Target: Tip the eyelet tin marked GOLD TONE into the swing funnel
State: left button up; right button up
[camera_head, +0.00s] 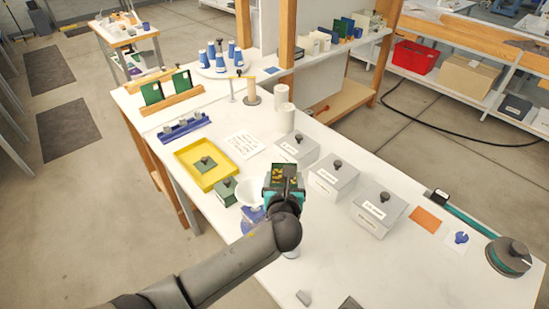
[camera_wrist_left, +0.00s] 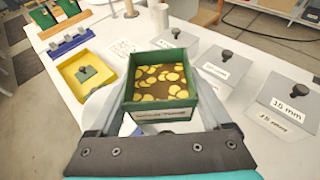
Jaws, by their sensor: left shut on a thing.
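My left gripper (camera_head: 286,188) is shut on an open green tin (camera_wrist_left: 161,102). The tin holds a layer of gold-coloured eyelets (camera_wrist_left: 160,82). It looks roughly upright above the bench. A white label on its near wall shows in the left wrist view, too blurred to read surely. The white swing funnel (camera_head: 249,193) is just left of the tin in the head view, partly hidden by it, above a blue part (camera_head: 251,216). I cannot tell whether the tin's rim overlaps the funnel. My right gripper is not in view.
A yellow tray (camera_head: 184,157) with a green knobbed lid (camera_head: 205,164) is at the left. Several grey lidded boxes (camera_head: 333,181) line the right side. A paper sheet (camera_head: 243,145) lies behind.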

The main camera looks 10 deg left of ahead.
pick_arm(q)
jog(key=shift+d+f, duration=0.1)
jog(key=shift+f, duration=0.1)
jog(key=a+n+t+h+b, duration=0.1)
jog(key=n+b, duration=0.2)
jog(key=b, duration=0.2)
jog(key=a+n+h+b, duration=0.2)
jog(key=n+b, duration=0.1)
jog(key=b, duration=0.3)
jog(key=a+n+t+h+b, duration=0.1)
jog(key=n+h+b, duration=0.1)
jog(key=b, duration=0.4)
jog(key=shift+s+a+r+n+t, duration=0.1)
jog(key=shift+s+a+n+t, duration=0.05)
jog(key=shift+s+n+t, duration=0.3)
jog(key=shift+a+r+n+h, duration=0.2)
jog(key=shift+n+h, duration=0.2)
jog(key=shift+n, duration=0.15)
jog(key=shift+a+r+n+t+h, duration=0.2)
jog(key=shift+a+n+t, duration=0.1)
jog(key=shift+n, duration=0.35)
jog(key=shift+a+r+n+t+h, duration=0.15)
jog(key=shift+n+t, duration=0.1)
jog(key=shift+n, duration=0.4)
